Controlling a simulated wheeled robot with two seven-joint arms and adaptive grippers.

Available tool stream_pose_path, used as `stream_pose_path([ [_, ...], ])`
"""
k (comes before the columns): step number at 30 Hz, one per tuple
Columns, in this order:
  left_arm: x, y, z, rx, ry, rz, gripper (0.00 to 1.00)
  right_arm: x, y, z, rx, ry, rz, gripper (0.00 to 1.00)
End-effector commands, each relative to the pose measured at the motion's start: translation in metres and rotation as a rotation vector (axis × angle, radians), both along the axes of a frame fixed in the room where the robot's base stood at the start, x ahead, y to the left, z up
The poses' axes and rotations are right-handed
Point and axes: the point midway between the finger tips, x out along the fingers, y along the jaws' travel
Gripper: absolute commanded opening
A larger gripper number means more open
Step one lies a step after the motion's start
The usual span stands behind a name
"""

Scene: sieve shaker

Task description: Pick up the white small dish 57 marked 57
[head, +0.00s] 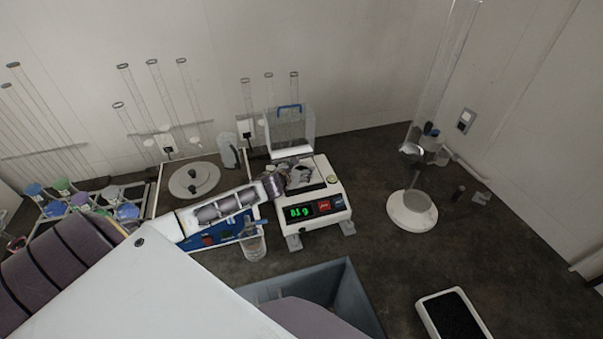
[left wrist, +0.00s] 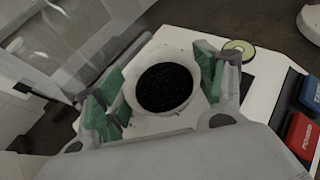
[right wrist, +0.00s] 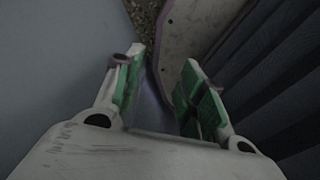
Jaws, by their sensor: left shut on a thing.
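The white small dish (left wrist: 148,124) is between the green-padded fingers of my left gripper (left wrist: 160,88) in the left wrist view. It is round and holds black granular material; no mark 57 can be read. The fingers are shut on its two sides. In the head view my left gripper (head: 300,177) is over the pan area of the white balance (head: 324,222), and the dish is largely hidden there. I cannot tell whether the dish touches the pan. My right gripper (right wrist: 162,88) is open with nothing between its fingers in the right wrist view.
A clear draft cover with a blue handle (head: 290,128) stands behind the balance. A glass beaker (head: 252,243) stands left of it. A grey bin (head: 350,290) is in front. A tall cylinder on a white base (head: 412,212) and a black-topped tray (head: 455,318) are right.

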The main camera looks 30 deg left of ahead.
Motion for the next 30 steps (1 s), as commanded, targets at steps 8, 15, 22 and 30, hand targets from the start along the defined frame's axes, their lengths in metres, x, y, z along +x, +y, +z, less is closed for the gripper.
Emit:
stream_pose_path([
  [8,0.0,0.0,0.001,0.0,0.0,0.0,0.46,0.0,0.0,0.0,0.0,0.0,0.0,0.4],
  [15,0.001,0.001,0.01,0.003,-0.002,-0.001,0.46,0.0,0.0,-0.002,0.0,0.0,0.0,0.4],
  [22,0.001,0.001,0.029,0.003,-0.003,-0.001,0.46,0.0,0.0,-0.004,0.0,0.0,0.0,0.4],
  [30,0.001,0.001,0.061,0.003,-0.003,-0.001,0.46,0.0,0.0,-0.007,0.0,0.0,0.0,0.4],
])
